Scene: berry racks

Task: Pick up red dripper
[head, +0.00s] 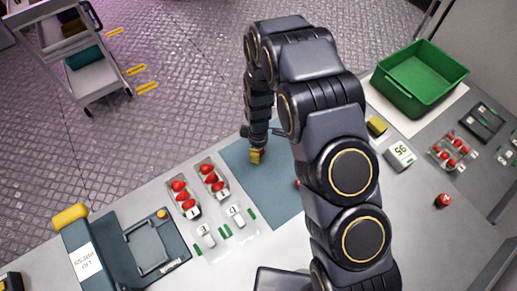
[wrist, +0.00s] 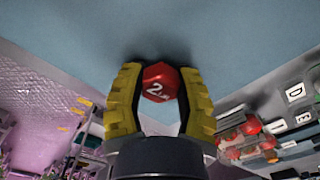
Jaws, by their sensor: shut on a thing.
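In the wrist view, a red faceted piece (wrist: 160,82) marked with a white 2 sits between the yellow fingertips of my gripper (wrist: 158,95). It is the only red thing at the fingers, and I take it as the red dripper. My gripper is shut on it. In the head view, my gripper (head: 256,156) points down over the blue mat (head: 262,185), near its far edge. The held piece cannot be made out there. I cannot tell whether it touches the mat.
Clear trays of red berries (head: 185,198) stand left of the mat. A green bin (head: 420,77), a yellow block (head: 376,125), a white labelled box (head: 399,156) and a small red-and-white item (head: 443,200) lie to the right. A dark blue device (head: 140,245) stands at front left.

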